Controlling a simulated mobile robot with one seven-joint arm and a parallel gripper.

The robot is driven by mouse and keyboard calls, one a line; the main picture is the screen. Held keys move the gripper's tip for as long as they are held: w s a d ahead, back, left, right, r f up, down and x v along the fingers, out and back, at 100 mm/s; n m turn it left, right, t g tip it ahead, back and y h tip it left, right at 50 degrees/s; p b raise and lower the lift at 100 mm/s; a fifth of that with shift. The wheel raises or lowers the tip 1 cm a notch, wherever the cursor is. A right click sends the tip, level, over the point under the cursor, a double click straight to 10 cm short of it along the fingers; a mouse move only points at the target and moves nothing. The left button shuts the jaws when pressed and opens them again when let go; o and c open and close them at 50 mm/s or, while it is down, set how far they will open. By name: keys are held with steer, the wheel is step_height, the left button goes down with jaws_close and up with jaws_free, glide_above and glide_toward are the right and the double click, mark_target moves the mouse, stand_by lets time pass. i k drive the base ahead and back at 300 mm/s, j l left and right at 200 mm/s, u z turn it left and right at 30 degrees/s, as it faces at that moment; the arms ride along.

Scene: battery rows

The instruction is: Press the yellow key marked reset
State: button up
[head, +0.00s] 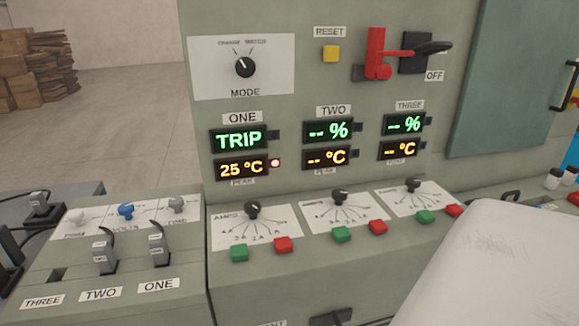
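Nothing covers or touches the key. A large pale rounded shape at the lower right looks like part of my own arm. My gripper's fingers are not in view.
Right of the key is a red lever (376,55) by an OFF label. Left is the MODE knob (244,67). Below, display ONE (238,139) reads TRIP and 25 °C, with a lit red lamp (275,162). Knobs and green and red buttons line the sloped desk.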

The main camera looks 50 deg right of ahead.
mark_target(331, 52)
steer(key=z, duration=1.55)
